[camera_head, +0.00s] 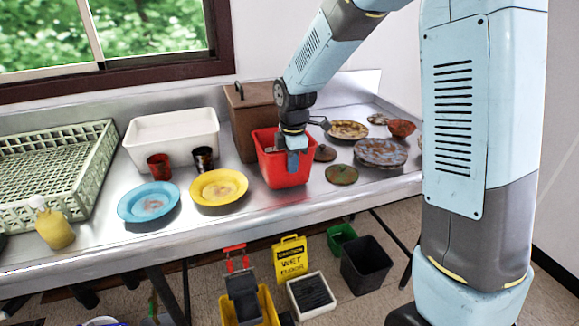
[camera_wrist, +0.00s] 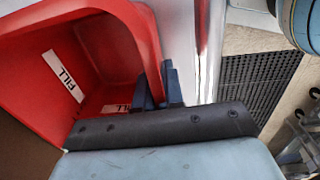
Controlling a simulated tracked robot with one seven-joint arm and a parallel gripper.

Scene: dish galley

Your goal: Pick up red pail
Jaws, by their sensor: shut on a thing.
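The red pail (camera_head: 283,180) is upright at the counter's front part, just ahead of the brown box. I cannot tell whether its base touches the counter. In the wrist view the red pail (camera_wrist: 110,40) fills the upper left, with white "FILL" labels on its inner walls. My gripper (camera_head: 293,163) comes down from above at the pail's near side. In the wrist view my gripper (camera_wrist: 160,93) is shut on the pail's rim, one dark finger on each side of the wall. The pail's far rim is partly hidden by my wrist.
A yellow plate (camera_head: 218,187) and a blue plate (camera_head: 149,202) lie left of the pail. Rusty lids, including a green-brown lid (camera_head: 341,174), lie close on the right. A brown box (camera_head: 248,115) stands behind. The counter's front edge (camera_head: 250,226) is near.

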